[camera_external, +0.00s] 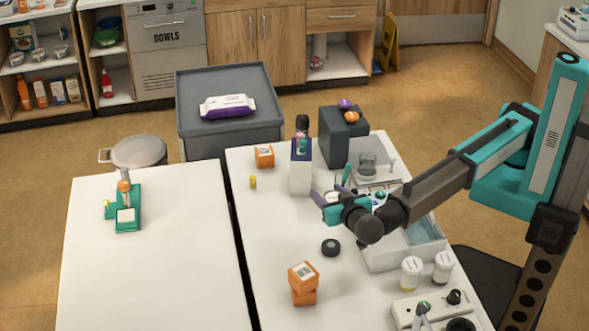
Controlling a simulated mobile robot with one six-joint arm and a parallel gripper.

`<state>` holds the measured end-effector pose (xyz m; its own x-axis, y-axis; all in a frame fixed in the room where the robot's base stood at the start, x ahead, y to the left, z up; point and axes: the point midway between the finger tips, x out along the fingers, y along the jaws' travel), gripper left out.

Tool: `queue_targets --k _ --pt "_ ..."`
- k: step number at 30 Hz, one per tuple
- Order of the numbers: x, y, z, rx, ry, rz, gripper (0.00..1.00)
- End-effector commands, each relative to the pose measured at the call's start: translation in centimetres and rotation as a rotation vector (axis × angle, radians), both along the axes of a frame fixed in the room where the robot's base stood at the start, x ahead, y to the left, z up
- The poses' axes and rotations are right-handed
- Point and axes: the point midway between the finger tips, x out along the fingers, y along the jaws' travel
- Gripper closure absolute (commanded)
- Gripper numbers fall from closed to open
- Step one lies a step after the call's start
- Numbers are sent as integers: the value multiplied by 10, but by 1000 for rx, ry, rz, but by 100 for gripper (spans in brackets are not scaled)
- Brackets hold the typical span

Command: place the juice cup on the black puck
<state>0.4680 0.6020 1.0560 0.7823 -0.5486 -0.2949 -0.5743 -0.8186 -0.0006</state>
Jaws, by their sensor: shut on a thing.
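The black puck (331,247) lies flat on the right white table, with nothing on it. My gripper (330,198) is above the table, a little behind the puck in the picture and apart from it. It is shut on a small pale thing (333,197), which I take to be the juice cup. The fingers and wrist hide most of it, so its shape and contents cannot be made out.
Stacked orange boxes (303,284) stand in front of the puck. A white box (301,168), an orange box (264,156) and a small yellow cylinder (253,182) stand behind. A clear tray (424,235) and white bottles (411,273) are at right. Table left of the puck is clear.

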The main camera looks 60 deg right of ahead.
Motion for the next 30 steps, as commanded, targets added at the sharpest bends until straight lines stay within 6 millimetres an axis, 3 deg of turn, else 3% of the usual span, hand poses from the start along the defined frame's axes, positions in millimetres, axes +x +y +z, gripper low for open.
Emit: queue_targets --k 15,30 --pt "0 0 -53 -1 1 0 78" --pt "0 0 -60 1 -1 0 78"
